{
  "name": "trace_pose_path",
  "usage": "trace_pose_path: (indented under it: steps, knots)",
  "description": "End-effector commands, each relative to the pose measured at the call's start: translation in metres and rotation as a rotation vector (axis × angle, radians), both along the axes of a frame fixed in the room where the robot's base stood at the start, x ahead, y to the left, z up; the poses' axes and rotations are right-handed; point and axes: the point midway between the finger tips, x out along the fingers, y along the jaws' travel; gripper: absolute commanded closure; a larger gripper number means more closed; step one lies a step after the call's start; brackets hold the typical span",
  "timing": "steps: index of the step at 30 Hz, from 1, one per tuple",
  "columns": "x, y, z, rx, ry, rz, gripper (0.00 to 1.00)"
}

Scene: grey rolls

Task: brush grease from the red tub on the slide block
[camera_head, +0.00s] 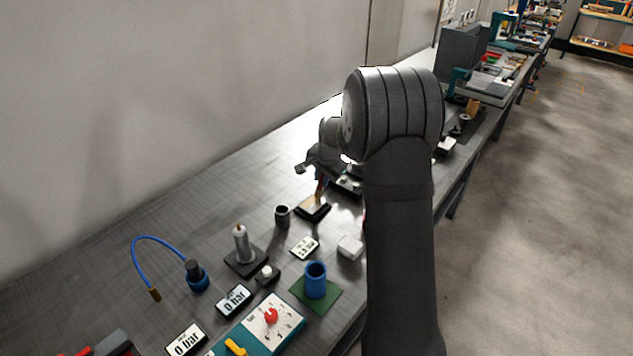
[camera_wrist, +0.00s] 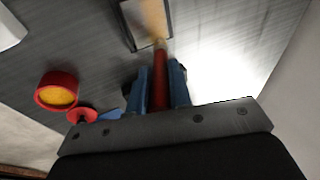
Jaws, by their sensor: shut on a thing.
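My gripper (camera_wrist: 160,72), with blue fingers, is shut on the red handle of a brush (camera_wrist: 159,90). In the head view my gripper (camera_head: 321,174) points down, and the brush (camera_head: 319,187) hangs below it. The brush end is over the slide block (camera_wrist: 129,22), a dark-edged block that also shows in the head view (camera_head: 313,210). A yellow-tan area shows at the brush end; I cannot tell bristles from grease, or contact from a small gap. The red tub (camera_wrist: 43,97) with yellow grease stands open at left in the wrist view; my arm mostly hides it in the head view.
A red round lid (camera_wrist: 82,115) lies beside the tub. In the head view a dark cup (camera_head: 282,216), a grey post on a base (camera_head: 241,246), a white block (camera_head: 350,247) and a blue cup (camera_head: 316,280) stand nearby. A wall borders the bench at left.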

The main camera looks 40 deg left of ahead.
Motion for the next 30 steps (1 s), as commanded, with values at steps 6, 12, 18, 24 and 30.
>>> trace_pose_path:
  steps: [6, 12, 18, 24, 30]
  knots:
    - [-0.006, -0.012, 0.000, 0.001, -0.001, 0.003, 1.00]
    - [-0.024, -0.012, 0.000, 0.000, -0.001, 0.003, 1.00]
    - [-0.042, -0.012, 0.000, 0.000, 0.000, 0.002, 1.00]
    - [-0.060, -0.012, 0.000, 0.001, 0.000, 0.002, 1.00]
    - [-0.070, -0.013, -0.001, 0.000, 0.000, -0.001, 1.00]
